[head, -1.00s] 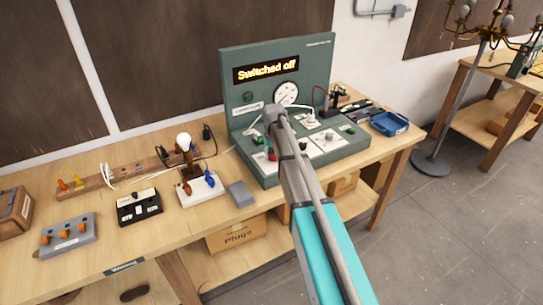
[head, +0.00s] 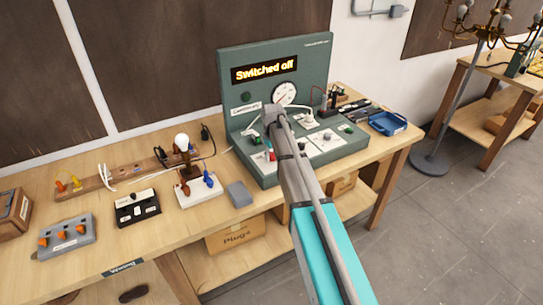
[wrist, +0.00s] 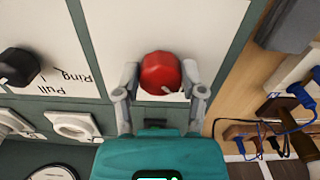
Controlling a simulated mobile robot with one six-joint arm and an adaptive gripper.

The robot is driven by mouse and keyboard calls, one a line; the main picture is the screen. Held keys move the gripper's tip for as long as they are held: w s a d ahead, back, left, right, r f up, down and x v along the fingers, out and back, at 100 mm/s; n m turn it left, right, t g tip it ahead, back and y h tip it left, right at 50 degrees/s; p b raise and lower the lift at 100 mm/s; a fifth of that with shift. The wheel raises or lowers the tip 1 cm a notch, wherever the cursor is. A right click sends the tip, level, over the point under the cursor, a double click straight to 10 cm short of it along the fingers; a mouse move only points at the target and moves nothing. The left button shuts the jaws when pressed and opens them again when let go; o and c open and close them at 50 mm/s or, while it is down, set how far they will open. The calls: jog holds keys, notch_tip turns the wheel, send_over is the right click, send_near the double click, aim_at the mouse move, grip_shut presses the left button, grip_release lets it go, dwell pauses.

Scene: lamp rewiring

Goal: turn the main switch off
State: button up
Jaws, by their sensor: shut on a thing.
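My gripper (wrist: 160,82) is shut on the red knob, one finger on each side. In the head view, a bit of red (head: 271,156) shows beside my arm, which hides most of the knob and my fingers. The panel's display (head: 264,70) reads "Switched off" in yellow letters.
A black knob (wrist: 18,66) and white sockets (wrist: 74,127) are beside the switch on the panel. A grey block (head: 240,194) and a lamp base with a white bulb (head: 182,140) stand on the bench left of the panel. A blue tray (head: 388,123) is at the right.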

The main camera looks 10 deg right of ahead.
jog(key=shift+w, duration=0.2)
jog(key=o, duration=1.1)
jog(key=shift+c, duration=0.2)
jog(key=shift+o, duration=0.4)
jog(key=shift+s, duration=0.1)
jog(key=shift+r, duration=0.15)
